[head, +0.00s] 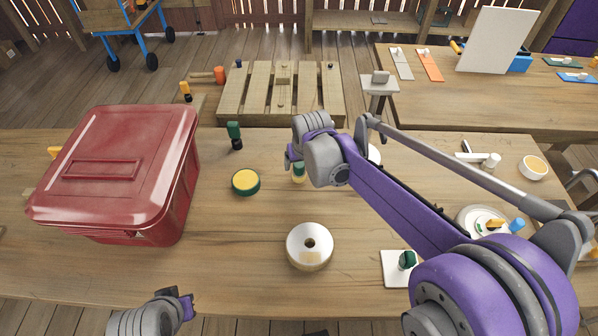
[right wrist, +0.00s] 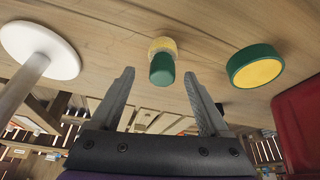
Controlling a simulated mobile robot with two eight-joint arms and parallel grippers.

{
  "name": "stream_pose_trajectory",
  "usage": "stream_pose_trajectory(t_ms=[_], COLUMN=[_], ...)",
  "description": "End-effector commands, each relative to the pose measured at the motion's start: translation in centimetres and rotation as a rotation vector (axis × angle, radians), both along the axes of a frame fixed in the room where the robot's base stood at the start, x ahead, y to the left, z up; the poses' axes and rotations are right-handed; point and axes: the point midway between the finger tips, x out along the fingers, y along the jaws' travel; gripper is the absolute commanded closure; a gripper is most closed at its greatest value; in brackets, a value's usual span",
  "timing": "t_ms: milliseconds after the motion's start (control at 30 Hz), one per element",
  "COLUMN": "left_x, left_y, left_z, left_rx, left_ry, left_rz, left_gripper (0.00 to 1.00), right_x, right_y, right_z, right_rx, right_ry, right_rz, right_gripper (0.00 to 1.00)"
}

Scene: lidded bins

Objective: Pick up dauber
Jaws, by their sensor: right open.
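A small cylinder with a green part and a yellow part, which looks like the dauber (head: 299,178), stands on the wooden table in the head view, partly hidden by my right gripper (head: 294,158). In the right wrist view the dauber (right wrist: 162,68) shows ahead of the open fingers of my right gripper (right wrist: 158,76), roughly centred between the tips. The fingers hold nothing. I cannot tell how far the tips are from it. My left gripper (head: 183,303) is at the table's front edge, away from the dauber; its fingers do not show clearly.
A red lidded bin (head: 120,165) stands at the left. A dark green-topped item (head: 235,136) stands behind. A white disc on a stem (right wrist: 42,48) shows in the right wrist view.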

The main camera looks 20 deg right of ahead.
Motion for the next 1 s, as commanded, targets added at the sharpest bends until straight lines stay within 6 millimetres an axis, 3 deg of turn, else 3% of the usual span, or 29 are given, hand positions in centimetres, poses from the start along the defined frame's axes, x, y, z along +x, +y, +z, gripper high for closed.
stream_pose_trajectory(t_ms=[300,633,1000], left_x=[-0.1,-0.1,-0.1], left_y=[0.0,0.0,0.0], left_z=[-0.4,-0.4,-0.4], left_rx=[0.0,0.0,0.0], left_ry=[0.001,0.001,0.001], left_rz=[0.0,0.0,0.0], left_gripper=[1.0,1.0,1.0], right_x=[2.0,2.2,2.1], right_y=[0.3,0.3,0.3], right_z=[-3.9,-4.5,-4.5], right_rx=[0.0,0.0,0.0], right_ry=[0.0,0.0,0.0], right_rz=[0.0,0.0,0.0], right_gripper=[0.21,0.23,0.89])
